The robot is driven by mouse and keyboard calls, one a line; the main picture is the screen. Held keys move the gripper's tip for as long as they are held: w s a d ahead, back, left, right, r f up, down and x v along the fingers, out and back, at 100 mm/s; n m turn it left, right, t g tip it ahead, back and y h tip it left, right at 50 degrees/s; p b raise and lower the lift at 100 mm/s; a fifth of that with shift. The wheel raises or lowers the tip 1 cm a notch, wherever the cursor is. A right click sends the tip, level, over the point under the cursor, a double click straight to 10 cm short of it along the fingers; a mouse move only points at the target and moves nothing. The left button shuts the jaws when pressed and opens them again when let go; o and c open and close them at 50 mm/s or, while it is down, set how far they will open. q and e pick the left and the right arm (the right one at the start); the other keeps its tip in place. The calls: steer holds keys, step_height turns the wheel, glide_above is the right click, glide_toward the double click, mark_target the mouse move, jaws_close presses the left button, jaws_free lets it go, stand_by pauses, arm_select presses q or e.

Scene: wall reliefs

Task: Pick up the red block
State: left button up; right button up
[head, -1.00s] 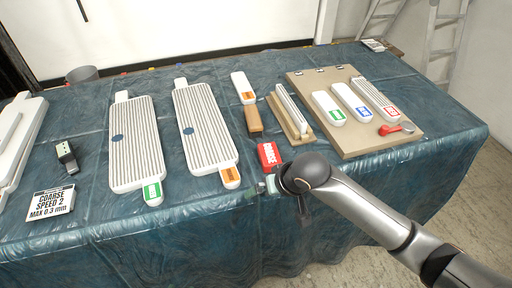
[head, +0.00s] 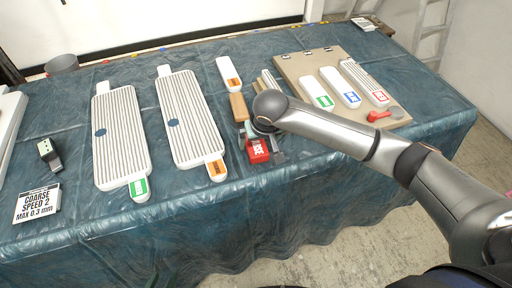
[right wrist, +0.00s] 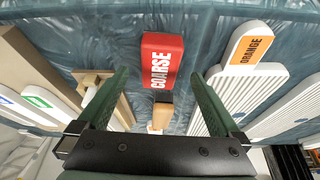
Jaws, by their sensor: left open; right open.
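The red block (head: 257,151), lettered COARSE in white, lies on the blue-green covered table near its front edge. In the right wrist view the red block (right wrist: 162,58) lies ahead of my right gripper (right wrist: 160,78), whose green fingers are apart and empty, their tips on either side of the block's near part. In the head view my right gripper (head: 260,144) is over the block, and its hand partly hides it. Of my left gripper (head: 163,279), only dim green finger parts show at the bottom edge, apart and away from the block.
A wooden block (head: 238,106) lies just behind the red block. A ribbed white panel with an orange label (head: 193,125) lies to the left. A board (head: 302,65) with white labelled pieces lies to the right. Bare cover (head: 210,205) shows in front.

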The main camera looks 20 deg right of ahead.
mark_target(257, 146)
steer(key=x, duration=0.5)
steer(key=shift+s+f, duration=0.1)
steer(key=shift+c, duration=0.2)
steer(key=c, duration=1.4)
steer(key=shift+r, duration=0.5)
step_height(257, 146, up, 2)
steer(key=shift+r, duration=0.2)
steer(key=s+a+r, duration=0.2)
steer(key=s+r, duration=0.1)
steer(key=s, duration=0.1)
steer(key=s+a+r+p, duration=0.1)
steer(key=s+a+r, duration=0.1)
steer(key=s+r, duration=0.1)
steer(key=s+a+r, duration=0.2)
steer(key=s+r, duration=0.1)
steer(key=s, duration=0.2)
steer(key=shift+s+a+r, duration=0.25)
steer(key=shift+a+r, duration=0.05)
steer(key=shift+r, duration=0.05)
